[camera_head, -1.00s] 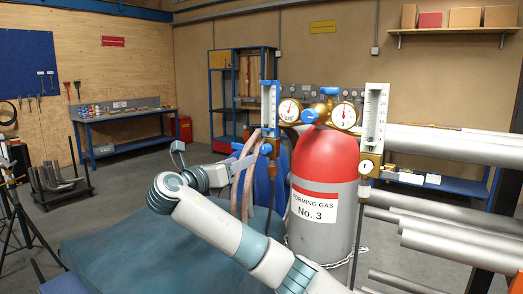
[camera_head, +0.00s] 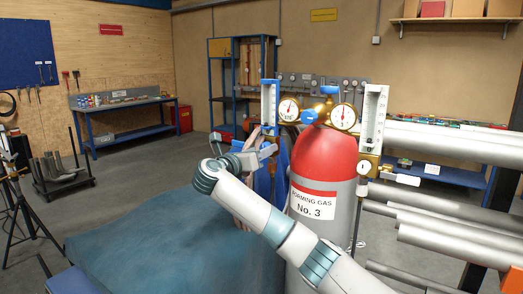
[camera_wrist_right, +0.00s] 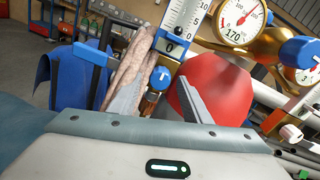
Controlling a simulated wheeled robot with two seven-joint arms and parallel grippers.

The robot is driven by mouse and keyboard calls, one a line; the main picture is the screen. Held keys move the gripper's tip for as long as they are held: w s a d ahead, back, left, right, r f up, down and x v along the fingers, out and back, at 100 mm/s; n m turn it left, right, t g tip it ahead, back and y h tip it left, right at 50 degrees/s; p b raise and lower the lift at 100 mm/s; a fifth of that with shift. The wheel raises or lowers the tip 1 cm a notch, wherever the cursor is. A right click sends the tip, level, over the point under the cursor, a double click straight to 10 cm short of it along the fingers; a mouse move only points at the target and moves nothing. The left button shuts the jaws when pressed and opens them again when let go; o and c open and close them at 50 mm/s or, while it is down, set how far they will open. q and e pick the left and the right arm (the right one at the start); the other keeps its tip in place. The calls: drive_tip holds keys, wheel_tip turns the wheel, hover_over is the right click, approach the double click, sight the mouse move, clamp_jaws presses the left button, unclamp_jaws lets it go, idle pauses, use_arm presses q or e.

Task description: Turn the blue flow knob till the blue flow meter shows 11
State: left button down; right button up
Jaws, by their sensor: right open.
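The blue flow meter (camera_head: 269,100) is a clear upright scale tube in a blue frame, left of the gauges. My left gripper is not in view.
A red-topped gas cylinder (camera_head: 328,165) stands right behind, with brass regulator gauges (camera_head: 344,117) above. A second, white-framed flow meter (camera_head: 374,118) is to the right. Pinkish hoses (camera_wrist_right: 132,70) hang left of the knob. Grey pipes (camera_head: 450,205) lie at far right.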

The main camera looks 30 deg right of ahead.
drive_tip(key=shift+c, duration=0.6)
drive_tip(key=c, duration=0.9)
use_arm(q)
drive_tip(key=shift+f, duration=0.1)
use_arm(e)
drive_tip(key=shift+m, duration=0.4)
use_arm(q)
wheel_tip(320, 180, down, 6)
drive_tip(key=b, duration=0.7)
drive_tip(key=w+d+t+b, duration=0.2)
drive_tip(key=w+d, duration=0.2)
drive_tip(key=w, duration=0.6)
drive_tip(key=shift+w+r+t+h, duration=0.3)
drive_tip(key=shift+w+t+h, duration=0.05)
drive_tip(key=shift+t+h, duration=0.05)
use_arm(e)
drive_tip(key=shift+w+a+m+g+h, duration=0.1)
drive_tip(key=shift+w+m+g+h, duration=0.05)
drive_tip(key=shift+m, duration=4.15)
drive_tip(key=shift+w+a+m+g+h, duration=0.1)
drive_tip(key=shift+m+g+h, duration=0.05)
drive_tip(key=shift+m, duration=4.15)
